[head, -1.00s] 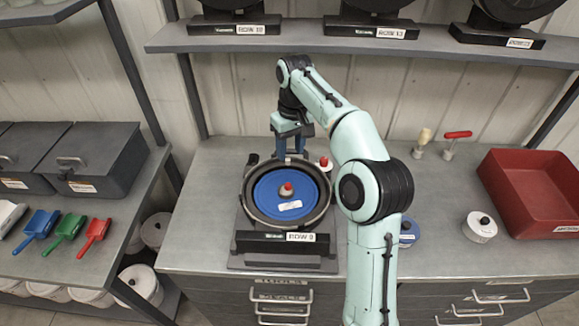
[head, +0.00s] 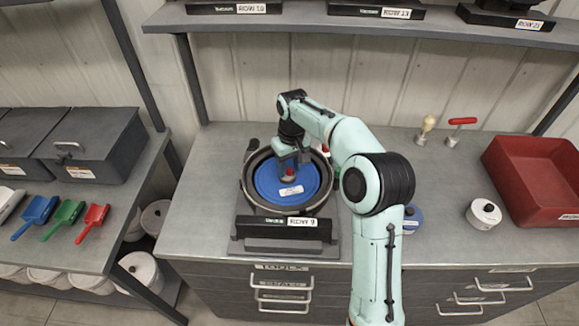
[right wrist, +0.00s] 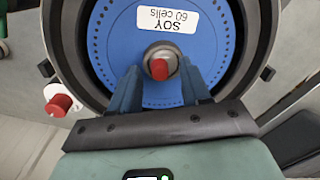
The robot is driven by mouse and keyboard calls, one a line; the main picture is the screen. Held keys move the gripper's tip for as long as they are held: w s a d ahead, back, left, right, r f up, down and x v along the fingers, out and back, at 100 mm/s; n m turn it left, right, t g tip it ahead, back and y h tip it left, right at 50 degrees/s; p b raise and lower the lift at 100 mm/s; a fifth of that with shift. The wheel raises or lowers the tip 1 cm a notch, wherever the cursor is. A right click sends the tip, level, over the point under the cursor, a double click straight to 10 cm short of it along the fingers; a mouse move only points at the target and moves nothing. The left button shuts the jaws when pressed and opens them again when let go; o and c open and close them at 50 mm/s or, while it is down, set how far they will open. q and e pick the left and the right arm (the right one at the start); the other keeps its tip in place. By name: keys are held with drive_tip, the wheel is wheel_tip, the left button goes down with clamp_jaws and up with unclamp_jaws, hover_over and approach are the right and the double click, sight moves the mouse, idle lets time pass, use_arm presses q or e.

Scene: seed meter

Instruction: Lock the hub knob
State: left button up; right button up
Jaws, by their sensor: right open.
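The hub knob (head: 289,174) is a small red knob on a light round base at the middle of the blue seed disc (head: 268,189). In the right wrist view the knob (right wrist: 159,69) shows between the fingers, and the blue disc (right wrist: 112,40) carries a "SOY 60 cells" label. The disc lies in the round dark meter housing (head: 249,195). My right gripper (head: 287,168) points down over the hub. Its blue fingers (right wrist: 160,84) are open on either side of the knob; I cannot tell whether they touch it. My left gripper is not in view.
A second red knob (right wrist: 61,104) with a white base sits beside the housing. A red bin (head: 528,180), a white lidded jar (head: 483,214) and a red-handled tool (head: 459,126) stand at the right. Colored scoops (head: 62,219) lie on the left bench.

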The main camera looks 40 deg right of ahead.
clamp_jaws()
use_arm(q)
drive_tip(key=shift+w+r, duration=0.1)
use_arm(e)
drive_tip(key=shift+m, duration=0.3)
drive_tip(key=m, duration=0.3)
drive_tip(key=shift+m+p, duration=0.3)
drive_tip(key=shift+p, duration=0.05)
drive_tip(key=m, duration=0.4)
drive_tip(key=shift+a+m, duration=0.1)
drive_tip(key=shift+m, duration=0.2)
drive_tip(key=m, duration=0.4)
drive_tip(key=shift+s+t+p, duration=0.1)
drive_tip(key=shift+t+p, duration=0.2)
drive_tip(key=shift+p, duration=0.1)
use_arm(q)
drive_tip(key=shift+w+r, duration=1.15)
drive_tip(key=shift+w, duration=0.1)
use_arm(e)
drive_tip(key=m, duration=0.5)
drive_tip(key=shift+h, duration=0.3)
